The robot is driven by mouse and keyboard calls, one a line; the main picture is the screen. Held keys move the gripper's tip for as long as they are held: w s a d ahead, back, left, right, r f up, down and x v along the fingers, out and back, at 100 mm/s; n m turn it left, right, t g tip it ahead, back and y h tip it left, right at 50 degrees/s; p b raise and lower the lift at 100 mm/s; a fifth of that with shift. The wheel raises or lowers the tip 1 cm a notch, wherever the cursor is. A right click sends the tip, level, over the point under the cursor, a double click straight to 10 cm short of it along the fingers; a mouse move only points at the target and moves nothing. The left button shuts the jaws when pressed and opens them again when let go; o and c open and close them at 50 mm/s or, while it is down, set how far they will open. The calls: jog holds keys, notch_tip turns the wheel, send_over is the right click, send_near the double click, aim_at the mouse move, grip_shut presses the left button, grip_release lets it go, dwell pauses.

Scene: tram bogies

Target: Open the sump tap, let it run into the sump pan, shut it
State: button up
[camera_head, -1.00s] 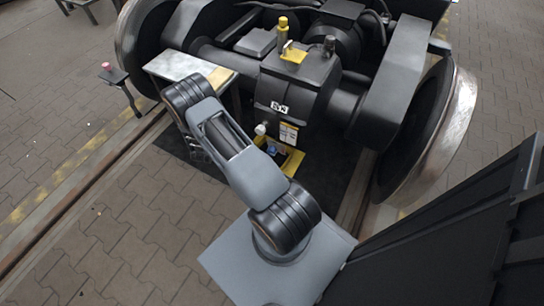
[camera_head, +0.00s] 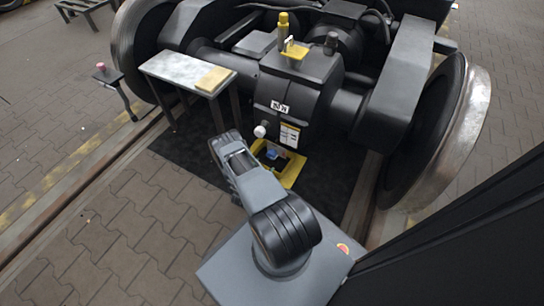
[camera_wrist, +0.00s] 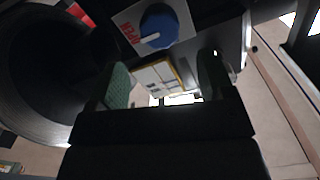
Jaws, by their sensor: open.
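The sump tap is a blue knob (camera_wrist: 158,27) with a white pointer, on a white plate with red OPEN lettering in the wrist view. The pointer lies toward the lettering side. In the head view a small blue part (camera_head: 271,154), likely this knob, shows low on the black gearbox housing (camera_head: 300,98). The yellow tray (camera_head: 287,181) under the housing appears to be the sump pan; its inside is mostly hidden. My gripper (camera_wrist: 164,80) is open, with green-padded fingers apart and the knob beyond them, not between them. No flow is visible.
A white-and-yellow placard (camera_head: 289,134) and a pale ball-ended part (camera_head: 260,131) are on the housing. A table (camera_head: 185,68) stands to the left, and a wheel (camera_head: 440,135) to the right. Paved floor (camera_head: 125,215) lies clear at front left.

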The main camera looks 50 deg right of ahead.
aim_at(270, 156)
jog(key=b+x, duration=0.2)
jog(key=x, duration=0.6)
jog(key=shift+c, duration=0.4)
jog(key=c, duration=0.8)
jog(key=shift+c, duration=0.2)
